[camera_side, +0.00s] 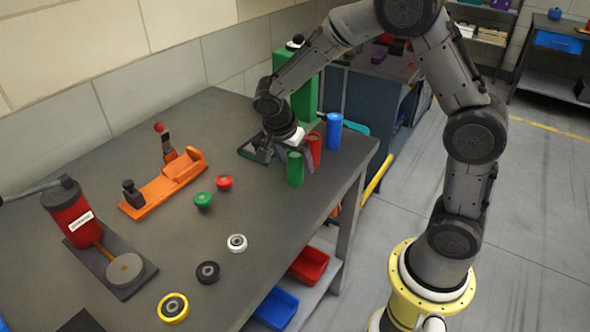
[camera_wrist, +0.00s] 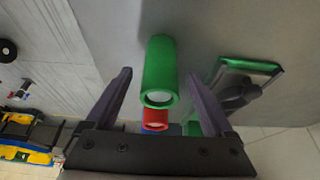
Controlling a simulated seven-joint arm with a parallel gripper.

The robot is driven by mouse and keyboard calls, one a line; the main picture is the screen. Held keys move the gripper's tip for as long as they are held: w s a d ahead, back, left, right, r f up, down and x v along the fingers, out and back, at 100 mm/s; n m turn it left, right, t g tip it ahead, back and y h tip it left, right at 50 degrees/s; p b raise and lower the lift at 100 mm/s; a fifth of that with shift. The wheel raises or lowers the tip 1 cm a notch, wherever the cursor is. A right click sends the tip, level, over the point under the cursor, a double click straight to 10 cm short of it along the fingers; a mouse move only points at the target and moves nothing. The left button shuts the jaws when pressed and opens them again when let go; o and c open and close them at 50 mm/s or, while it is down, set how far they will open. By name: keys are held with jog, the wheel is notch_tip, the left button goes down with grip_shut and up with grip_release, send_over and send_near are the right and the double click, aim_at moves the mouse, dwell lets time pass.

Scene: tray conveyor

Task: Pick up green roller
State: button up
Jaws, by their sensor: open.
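The green roller (camera_side: 295,169) stands upright on the grey table near its right edge, in front of the red roller. In the wrist view the green roller (camera_wrist: 160,68) shows between the two fingers in the picture, with a gap on each side. My gripper (camera_side: 287,155) is open, low over the table beside the green roller. In the wrist view my gripper (camera_wrist: 160,76) has both purple-grey fingers apart and holds nothing. I cannot tell how far the fingers reach around the roller.
A red roller (camera_side: 315,148) and a blue roller (camera_side: 334,131) stand close behind the green one. A dark, green-edged flat tool (camera_wrist: 243,88) lies to the right in the wrist view. An orange fixture (camera_side: 160,190), a red press (camera_side: 72,220) and several small discs occupy the table's left and front.

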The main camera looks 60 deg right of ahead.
jog(key=shift+c, duration=0.4)
grip_shut()
jog(key=shift+r, duration=0.1)
